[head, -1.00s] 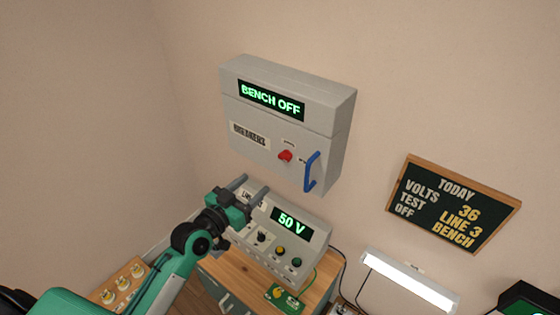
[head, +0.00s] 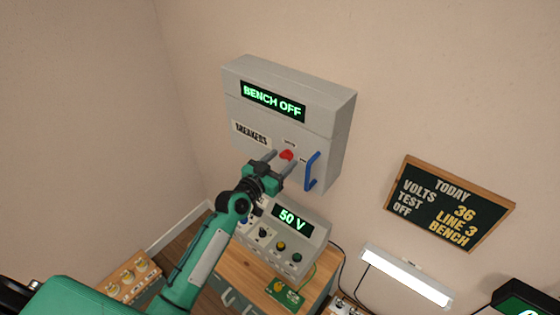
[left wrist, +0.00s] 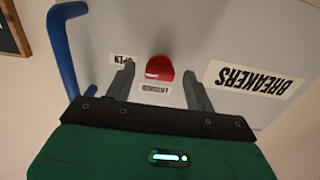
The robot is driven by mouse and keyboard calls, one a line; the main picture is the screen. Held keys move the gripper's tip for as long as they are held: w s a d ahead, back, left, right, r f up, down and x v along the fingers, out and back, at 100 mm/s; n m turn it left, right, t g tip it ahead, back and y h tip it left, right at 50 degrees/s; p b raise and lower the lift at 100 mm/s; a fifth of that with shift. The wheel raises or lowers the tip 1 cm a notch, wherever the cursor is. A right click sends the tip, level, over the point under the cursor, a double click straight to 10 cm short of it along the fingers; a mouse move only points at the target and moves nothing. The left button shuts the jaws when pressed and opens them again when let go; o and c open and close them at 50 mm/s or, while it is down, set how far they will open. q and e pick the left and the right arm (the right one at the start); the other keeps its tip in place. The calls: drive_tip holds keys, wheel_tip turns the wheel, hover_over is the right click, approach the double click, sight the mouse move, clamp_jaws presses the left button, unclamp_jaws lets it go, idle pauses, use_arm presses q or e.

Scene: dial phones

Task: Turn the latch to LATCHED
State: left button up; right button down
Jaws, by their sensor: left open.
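The latch is a red knob (head: 287,155) on the front of the grey breaker box (head: 330,115), left of its blue handle (head: 311,171). The red knob (left wrist: 159,68) shows in the left wrist view between my fingertips, a little beyond them. One small label there reads "OPEN"; the other, under the knob, is too small to read surely. My left gripper (head: 280,157) is open and empty, its two fingers on either side of the knob in the picture. I cannot tell whether they touch it. My right gripper is not in view.
Below the box stands a bench unit (head: 310,232) with a "50 V" display and several knobs, on a wooden cabinet (head: 243,262). A chalkboard (head: 449,203) hangs at the right above a lit lamp (head: 406,277). The box display reads "BENCH OFF".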

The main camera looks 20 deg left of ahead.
use_arm(q)
drive_tip(key=c, duration=1)
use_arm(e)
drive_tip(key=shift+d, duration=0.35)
